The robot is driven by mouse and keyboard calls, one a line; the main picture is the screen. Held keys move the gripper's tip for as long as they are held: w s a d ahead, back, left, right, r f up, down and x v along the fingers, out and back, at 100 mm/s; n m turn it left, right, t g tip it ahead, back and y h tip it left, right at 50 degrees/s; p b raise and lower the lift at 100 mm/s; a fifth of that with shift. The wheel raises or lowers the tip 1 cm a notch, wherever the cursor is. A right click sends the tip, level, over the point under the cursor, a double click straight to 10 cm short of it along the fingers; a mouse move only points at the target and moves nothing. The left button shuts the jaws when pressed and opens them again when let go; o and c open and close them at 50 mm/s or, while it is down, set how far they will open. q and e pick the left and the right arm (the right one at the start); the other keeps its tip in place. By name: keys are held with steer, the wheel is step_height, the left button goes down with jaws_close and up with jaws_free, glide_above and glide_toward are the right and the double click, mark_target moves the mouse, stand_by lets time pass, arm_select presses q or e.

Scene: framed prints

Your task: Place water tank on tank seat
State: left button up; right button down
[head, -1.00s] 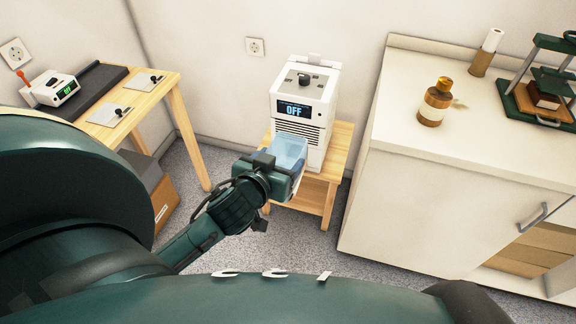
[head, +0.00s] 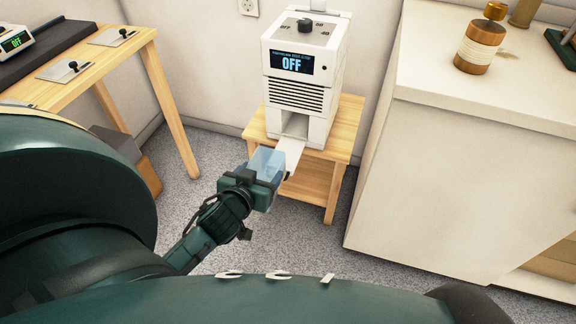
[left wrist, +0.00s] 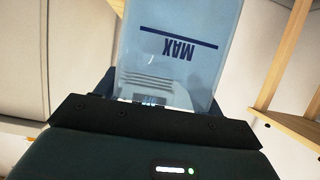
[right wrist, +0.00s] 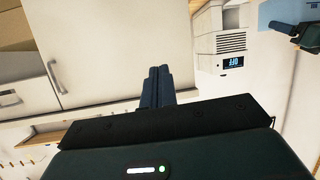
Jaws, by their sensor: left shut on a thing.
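The water tank (head: 266,161) is a translucent blue box, held by my left gripper (head: 256,184) in front of the white machine (head: 303,75). The left wrist view shows the tank (left wrist: 178,50) between the fingers, with a MAX line on it. A white tongue-like plate (head: 290,153), seemingly the tank seat, sticks out from the opening low on the machine's front. The tank is close to its left side; I cannot tell whether they touch. My right gripper (right wrist: 158,75) has its fingers together and empty in the right wrist view.
The machine, its display reading OFF, stands on a small wooden table (head: 345,125). A wooden table (head: 130,65) is at the left. A white cabinet (head: 425,170) stands at the right with a brown bottle (head: 480,45) on top.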

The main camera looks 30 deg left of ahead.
arm_select(q)
steer(key=shift+w+f, duration=0.1)
steer(key=shift+f, duration=0.6)
steer(key=shift+w+a+b, duration=0.1)
steer(key=shift+w+b, duration=0.1)
steer(key=shift+b, duration=0.1)
steer(key=r+b+x, duration=0.1)
steer(key=x, duration=0.4)
steer(key=w+r+b+x, duration=0.1)
steer(key=b+x, duration=0.1)
steer(key=x, duration=0.4)
steer(key=r+b+x, duration=0.1)
steer(key=x, duration=0.5)
steer(key=shift+w+a+r, duration=0.2)
steer(key=shift+w+a, duration=0.1)
steer(key=shift+w, duration=0.15)
steer(key=shift+f+b, duration=0.2)
steer(key=shift+b, duration=0.1)
steer(key=shift+r, duration=0.1)
arm_select(e)
steer(key=t+y, duration=0.1)
steer(key=w+a+n+t+y, duration=0.1)
steer(key=t, duration=0.1)
steer(key=shift+w+a+f+n, duration=0.1)
steer(key=shift+n, duration=0.2)
